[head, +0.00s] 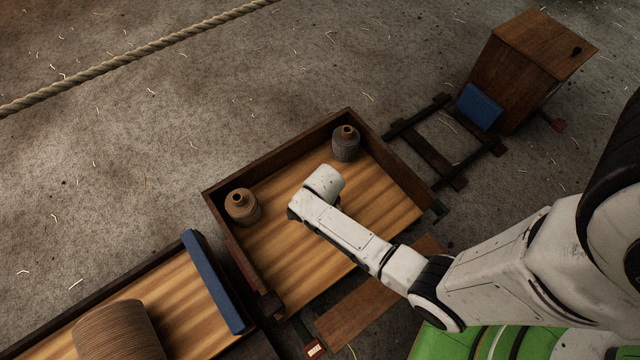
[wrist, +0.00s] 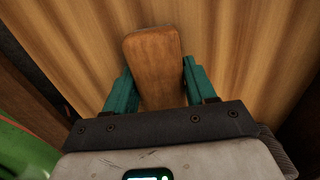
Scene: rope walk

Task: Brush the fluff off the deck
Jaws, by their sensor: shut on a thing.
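The deck (head: 305,262) is a striped wooden cart bed with raised dark walls at the back and left; it also fills most of the wrist view (wrist: 250,50). My gripper (wrist: 157,69) has teal fingers on either side of a brown wooden piece (wrist: 155,42), which looks like the back of a brush, and is shut on it. The piece is over the deck; I cannot tell whether it touches. In the head view my wrist hides the fingers and the piece. I can make out no fluff on the visible deck.
A second cart with a blue bar (head: 213,281) and a large wound roll (head: 117,332) is lower left. A wooden box (head: 520,70) stands upper right. Rope (head: 130,60) crosses upper left.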

